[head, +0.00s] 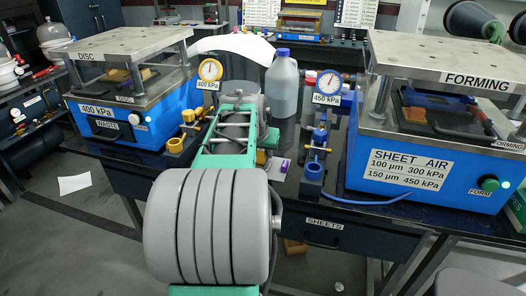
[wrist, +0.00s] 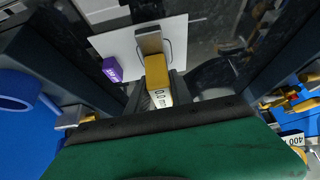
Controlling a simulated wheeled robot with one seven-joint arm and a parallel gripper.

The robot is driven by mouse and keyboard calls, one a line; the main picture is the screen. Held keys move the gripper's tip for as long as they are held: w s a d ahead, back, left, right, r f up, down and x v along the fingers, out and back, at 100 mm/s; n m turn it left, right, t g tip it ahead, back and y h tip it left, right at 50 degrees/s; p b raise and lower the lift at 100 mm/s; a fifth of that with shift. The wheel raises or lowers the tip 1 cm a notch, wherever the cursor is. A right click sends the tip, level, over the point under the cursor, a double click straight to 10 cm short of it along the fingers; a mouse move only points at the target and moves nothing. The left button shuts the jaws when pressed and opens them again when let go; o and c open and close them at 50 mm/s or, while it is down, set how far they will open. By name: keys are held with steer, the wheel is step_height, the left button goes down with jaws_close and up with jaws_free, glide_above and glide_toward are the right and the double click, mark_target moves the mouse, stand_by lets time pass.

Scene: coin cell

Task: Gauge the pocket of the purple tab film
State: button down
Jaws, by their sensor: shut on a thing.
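The pale film with its purple tab (wrist: 112,70) lies flat on the dark bench in the wrist view; the white sheet (wrist: 118,43) spreads around a rounded pocket outline near its middle. The purple tab also shows in the head view (head: 284,167), just right of my arm. My gripper (wrist: 157,92) is shut on a yellow gauge (wrist: 156,70) with a grey end and a white label showing a digital-style reading, too small to read surely. The gauge's grey end overlaps the pocket; whether it touches cannot be told. In the head view my arm hides the gripper.
The blue DISC press (head: 120,115) stands left and the blue FORMING press (head: 425,150) right. A bottle (head: 282,88), two dials (head: 209,70) and a blue stand with a ring (head: 313,170) crowd the bench near my arm. The SHEETS drawer (head: 325,225) is below.

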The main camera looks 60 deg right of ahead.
steer(key=c, duration=1.1)
jaws_free()
steer(key=shift+o, duration=0.2)
steer(key=shift+r+p, duration=2.35)
steer(key=shift+r, duration=1.15)
